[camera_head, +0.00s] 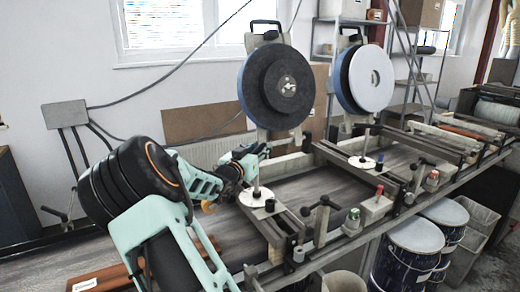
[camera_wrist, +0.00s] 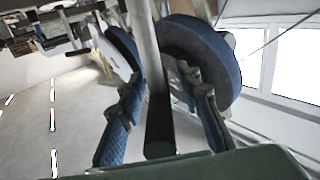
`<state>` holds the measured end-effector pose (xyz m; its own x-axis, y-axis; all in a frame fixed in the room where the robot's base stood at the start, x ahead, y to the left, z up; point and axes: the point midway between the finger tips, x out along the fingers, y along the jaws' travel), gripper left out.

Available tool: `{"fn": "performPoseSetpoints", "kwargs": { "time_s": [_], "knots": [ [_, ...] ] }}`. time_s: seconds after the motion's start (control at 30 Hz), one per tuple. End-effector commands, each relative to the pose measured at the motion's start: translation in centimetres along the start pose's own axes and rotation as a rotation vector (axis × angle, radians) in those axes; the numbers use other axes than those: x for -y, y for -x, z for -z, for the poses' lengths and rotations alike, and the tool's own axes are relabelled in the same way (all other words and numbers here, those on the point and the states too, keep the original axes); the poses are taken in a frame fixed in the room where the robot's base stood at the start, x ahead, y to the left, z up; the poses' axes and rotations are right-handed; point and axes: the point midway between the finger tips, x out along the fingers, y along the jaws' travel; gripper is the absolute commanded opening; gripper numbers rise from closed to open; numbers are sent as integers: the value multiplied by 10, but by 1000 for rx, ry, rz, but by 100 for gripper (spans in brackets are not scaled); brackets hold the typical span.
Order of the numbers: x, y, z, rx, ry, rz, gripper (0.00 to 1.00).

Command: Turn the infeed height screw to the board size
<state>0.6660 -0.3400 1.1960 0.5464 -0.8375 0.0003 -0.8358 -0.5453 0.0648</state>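A height screw (camera_head: 256,181) stands upright on the near crossbar, with a white disc (camera_head: 248,201) at its foot and a black knob on the disc. My gripper (camera_head: 262,151) is at the top of this screw, reaching in from the left. In the wrist view my gripper (camera_wrist: 158,82) is open, its two blue-padded fingers on either side of a grey rod (camera_wrist: 150,60) with a dark end. Gaps show between rod and pads. The rod appears to be this screw. A second similar screw (camera_head: 366,141) with a white disc stands farther right. No size reading is legible.
Two large round wheels (camera_head: 283,88) (camera_head: 371,78) rise behind the conveyor. Black clamp handles and a box with a red button (camera_head: 376,203) line the near rail. Patterned drums (camera_head: 405,255) stand below at right. Free air lies above the near rail.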

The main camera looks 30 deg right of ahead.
Motion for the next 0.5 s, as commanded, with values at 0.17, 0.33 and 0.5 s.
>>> {"fn": "performPoseSetpoints", "kwargs": {
  "time_s": [0.17,0.33,0.5],
  "knots": [
    [0,0,0,0,0,0,20],
    [0,0,0,0,0,0,1],
    [0,0,0,0,0,-1,0]
  ]
}}
